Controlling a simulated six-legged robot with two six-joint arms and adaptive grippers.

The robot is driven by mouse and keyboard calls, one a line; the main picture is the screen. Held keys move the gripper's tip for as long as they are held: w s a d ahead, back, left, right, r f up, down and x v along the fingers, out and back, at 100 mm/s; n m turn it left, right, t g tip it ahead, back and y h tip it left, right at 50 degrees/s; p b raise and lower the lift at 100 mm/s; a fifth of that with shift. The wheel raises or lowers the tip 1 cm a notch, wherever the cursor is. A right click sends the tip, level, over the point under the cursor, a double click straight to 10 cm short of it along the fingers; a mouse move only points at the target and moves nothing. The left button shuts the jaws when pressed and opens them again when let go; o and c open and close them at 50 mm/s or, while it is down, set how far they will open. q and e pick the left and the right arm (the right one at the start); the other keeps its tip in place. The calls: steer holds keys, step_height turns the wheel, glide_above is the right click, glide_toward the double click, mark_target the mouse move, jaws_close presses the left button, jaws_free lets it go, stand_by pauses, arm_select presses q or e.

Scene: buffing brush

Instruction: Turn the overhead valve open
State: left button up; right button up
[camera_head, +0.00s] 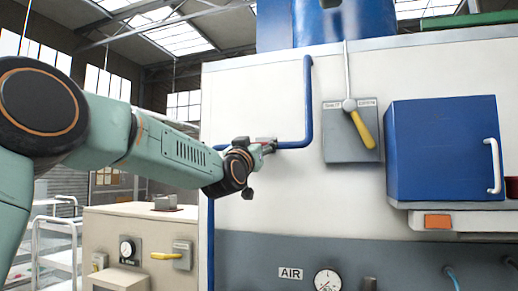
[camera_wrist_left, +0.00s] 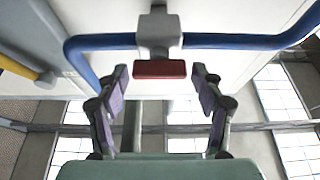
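The overhead valve is a grey body (camera_wrist_left: 158,32) with a red handle (camera_wrist_left: 160,69), set in a blue pipe (camera_head: 309,100) on the white machine front. In the head view the valve is small and partly hidden by my left gripper (camera_head: 258,150), which is right at it. In the left wrist view my left gripper (camera_wrist_left: 160,76) is open, one finger on each side of the red handle. A narrow gap shows between each fingertip and the handle. I cannot tell how deep the handle sits between the fingers. My right gripper is not seen.
A grey panel (camera_head: 340,148) with a yellow-handled lever (camera_head: 363,130) is right of the pipe. A blue box (camera_head: 440,150) juts out farther right. A beige cabinet (camera_head: 130,230) with a dial and a yellow handle stands below my left arm. An AIR label and gauge (camera_head: 327,281) are lower down.

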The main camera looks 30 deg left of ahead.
arm_select(q)
steer(key=shift+o, duration=0.6)
steer(key=shift+s, duration=0.2)
steer(key=shift+w+a+f, duration=0.1)
steer(key=shift+w+f, duration=0.05)
steer(key=shift+w, duration=0.45)
step_height(320, 180, up, 10)
steer(key=shift+f, duration=0.1)
step_height(320, 180, down, 10)
steer(key=s+m+h, duration=0.1)
steer(key=m, duration=0.1)
steer(key=shift+s+p, duration=0.15)
steer(key=shift+p, duration=0.3)
